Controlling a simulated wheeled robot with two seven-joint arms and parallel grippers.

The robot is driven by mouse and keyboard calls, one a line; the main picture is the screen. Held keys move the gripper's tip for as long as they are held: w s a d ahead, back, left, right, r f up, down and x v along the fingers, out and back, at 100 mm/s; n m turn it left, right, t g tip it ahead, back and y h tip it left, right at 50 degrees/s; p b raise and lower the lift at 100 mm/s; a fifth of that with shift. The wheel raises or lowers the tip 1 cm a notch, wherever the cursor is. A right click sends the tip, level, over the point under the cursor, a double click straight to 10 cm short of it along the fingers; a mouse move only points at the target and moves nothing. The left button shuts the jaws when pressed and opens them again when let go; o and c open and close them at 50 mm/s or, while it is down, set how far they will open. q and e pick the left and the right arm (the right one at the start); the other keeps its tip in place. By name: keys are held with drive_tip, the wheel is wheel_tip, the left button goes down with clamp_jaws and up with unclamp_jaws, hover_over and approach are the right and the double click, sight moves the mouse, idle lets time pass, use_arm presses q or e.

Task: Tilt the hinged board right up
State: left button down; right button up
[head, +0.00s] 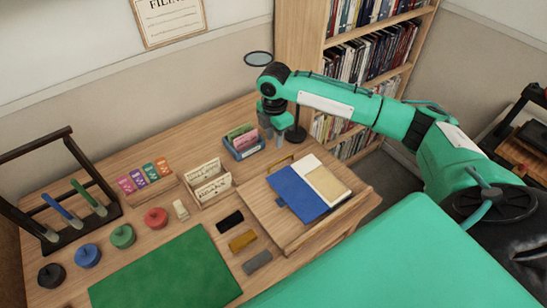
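The hinged board (262,203) is a light wooden panel with a ledge along its front edge, on the right part of the desk. It lies flat or nearly flat; I cannot tell its exact angle. An open blue book (296,192) with a cream page rests on it. A small brass-coloured piece (280,163) shows at the board's far edge. My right gripper (273,133) points down beyond that far edge, over the back of the desk. Its two fingers look apart with nothing between them. It appears clear of the board. My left gripper is not in view.
A blue card tray (244,146) stands just left of my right gripper, and a magnifier's dark base (297,135) just right. A wooden card holder (209,184), coloured blocks and a green mat (165,272) lie to the left. A bookcase (300,45) stands behind.

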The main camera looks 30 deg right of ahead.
wheel_tip(320, 180, down, 11)
drive_tip(key=shift+p, duration=0.75)
clamp_jaws()
